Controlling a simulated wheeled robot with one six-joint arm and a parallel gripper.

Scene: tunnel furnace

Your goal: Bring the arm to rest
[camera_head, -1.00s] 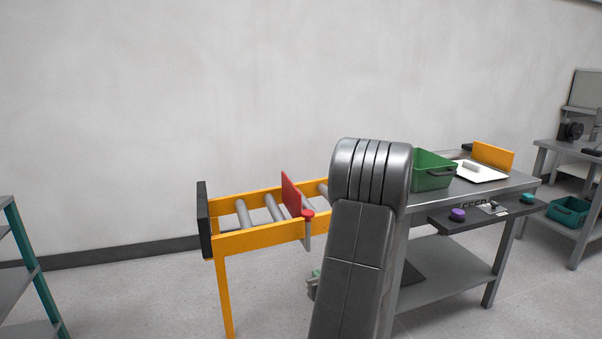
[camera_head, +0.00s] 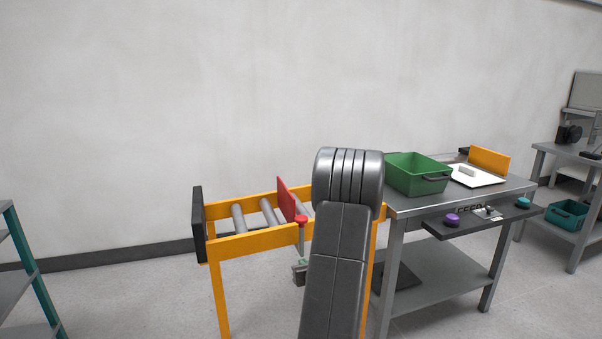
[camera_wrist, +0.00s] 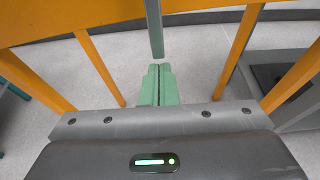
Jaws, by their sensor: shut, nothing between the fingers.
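My gripper shows in the wrist view (camera_wrist: 158,72) as two green fingers lying together, with nothing between them. The fingers point toward the floor space between the orange legs (camera_wrist: 100,68) of the roller conveyor. My dark grey arm stands in front and hides the conveyor's right part. A grey bar hangs close to the fingertips in the wrist view; I cannot tell whether they touch.
A grey table (camera_head: 405,205) right of the conveyor bears a green bin (camera_head: 418,176) and a white tray (camera_head: 484,180). A panel with a purple button (camera_head: 452,220) juts from its front. A shelf (camera_head: 18,270) stands at far left. The floor between shelf and conveyor is clear.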

